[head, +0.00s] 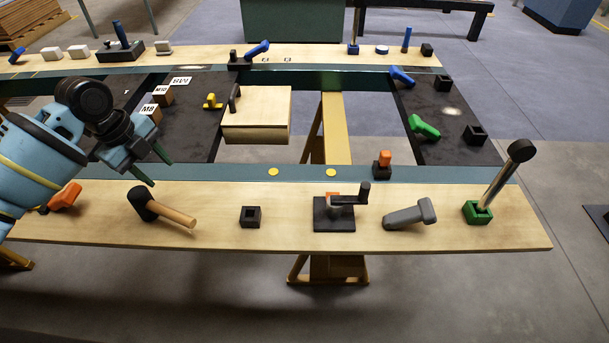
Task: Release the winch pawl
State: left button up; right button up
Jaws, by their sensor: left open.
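A small winch-like device with a black base (334,222) and a dark crank handle (352,199) stands on the near wooden plank. A small orange part (332,195) shows behind its crank; I cannot tell whether it is the pawl. Another orange piece (384,157) sits upright on a black block (381,171) behind and to the right. My left gripper (157,166) is open and empty at the left, above the plank and behind the mallet, well apart from the winch. My right gripper is out of view.
An orange piece (66,197) lies below my left arm. A wooden box (257,108) stands behind.

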aim_at(424, 211)
jog(key=z, duration=0.85)
